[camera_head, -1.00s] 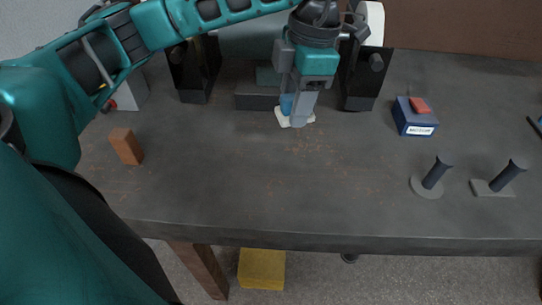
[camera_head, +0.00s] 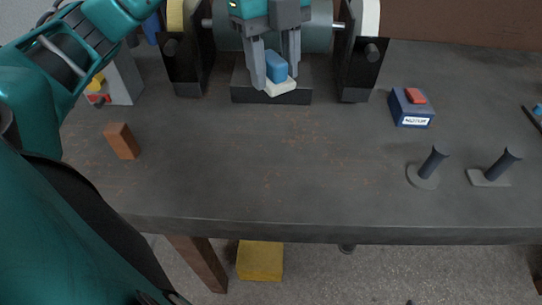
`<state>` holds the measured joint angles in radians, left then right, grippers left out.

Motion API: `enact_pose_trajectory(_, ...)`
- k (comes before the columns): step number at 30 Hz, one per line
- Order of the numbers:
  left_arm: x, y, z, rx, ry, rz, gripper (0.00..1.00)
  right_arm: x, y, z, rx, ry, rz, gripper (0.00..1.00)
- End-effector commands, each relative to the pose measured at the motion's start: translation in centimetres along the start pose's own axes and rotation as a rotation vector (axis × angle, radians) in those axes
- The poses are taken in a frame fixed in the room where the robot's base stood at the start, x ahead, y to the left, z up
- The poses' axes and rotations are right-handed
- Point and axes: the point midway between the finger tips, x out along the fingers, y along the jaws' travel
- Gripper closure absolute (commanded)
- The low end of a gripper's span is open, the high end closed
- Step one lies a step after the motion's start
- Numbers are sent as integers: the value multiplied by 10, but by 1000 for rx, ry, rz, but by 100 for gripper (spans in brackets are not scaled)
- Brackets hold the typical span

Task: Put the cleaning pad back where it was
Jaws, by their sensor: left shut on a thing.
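The cleaning pad has a blue block grip (camera_head: 276,67) on a whitish pad base (camera_head: 281,87). My left gripper (camera_head: 276,78) points down from the top of the view, with its two grey fingers on either side of the blue grip, shut on it. The pad is tilted and shows in front of the dark block (camera_head: 248,90) between the machine's uprights. I cannot tell whether the pad touches that block. My right gripper is not in view.
A machine with black uprights (camera_head: 357,75) and a grey drum (camera_head: 320,36) stands at the back. A blue box with a red top (camera_head: 411,107) labelled MOTOR, two dark-handled tools (camera_head: 432,164) (camera_head: 500,167) and a brown block (camera_head: 121,141) stand on the bench. The middle front is clear.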

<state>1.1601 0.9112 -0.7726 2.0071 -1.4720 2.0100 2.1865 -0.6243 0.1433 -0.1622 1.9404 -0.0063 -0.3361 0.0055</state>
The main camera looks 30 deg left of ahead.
Motion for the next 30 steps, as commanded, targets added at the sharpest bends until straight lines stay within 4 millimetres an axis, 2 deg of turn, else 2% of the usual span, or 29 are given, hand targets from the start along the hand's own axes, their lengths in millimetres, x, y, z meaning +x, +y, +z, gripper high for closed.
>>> enact_pose_trajectory(6,-4,3,0,-171,0,-25,83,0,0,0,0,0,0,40)
enact_pose_trajectory(10,7,4,1,-197,3,-25,83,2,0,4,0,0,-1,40)
enact_pose_trajectory(14,34,4,5,-200,4,-22,83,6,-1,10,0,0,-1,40)
enact_pose_trajectory(24,121,5,19,-199,1,-23,83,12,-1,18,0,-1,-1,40)
enact_pose_trajectory(27,138,4,21,-197,1,-25,83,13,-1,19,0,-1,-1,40)
enact_pose_trajectory(30,147,4,23,-198,0,-28,83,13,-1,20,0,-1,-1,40)
